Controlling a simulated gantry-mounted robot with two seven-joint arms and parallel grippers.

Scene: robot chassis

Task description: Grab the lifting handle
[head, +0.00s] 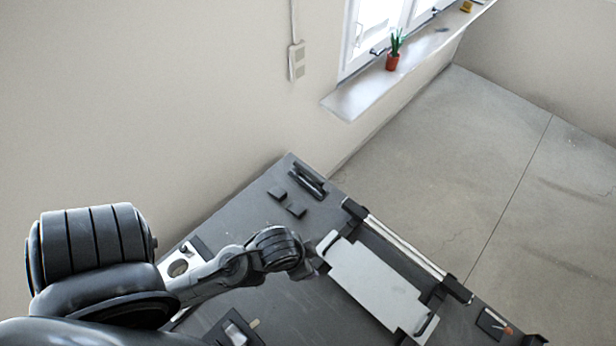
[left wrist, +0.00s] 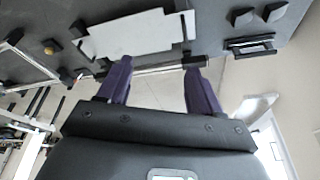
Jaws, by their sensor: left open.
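The lifting handle (head: 405,245) is a slim silver bar between two black brackets along the chassis's right edge in the head view. In the left wrist view the handle (left wrist: 155,69) runs crosswise near the fingertips. My left gripper (left wrist: 158,66) has two purple fingers spread wide, with nothing held between them. Contact with the bar cannot be told. My right gripper is not in view.
A white plate (head: 375,285) lies on the dark chassis (head: 250,205) beside the handle. Small black blocks (head: 296,210) and a black bar-shaped part (head: 308,180) sit at the far corner. Open floor (head: 470,170) lies beyond the chassis, with a wall at left.

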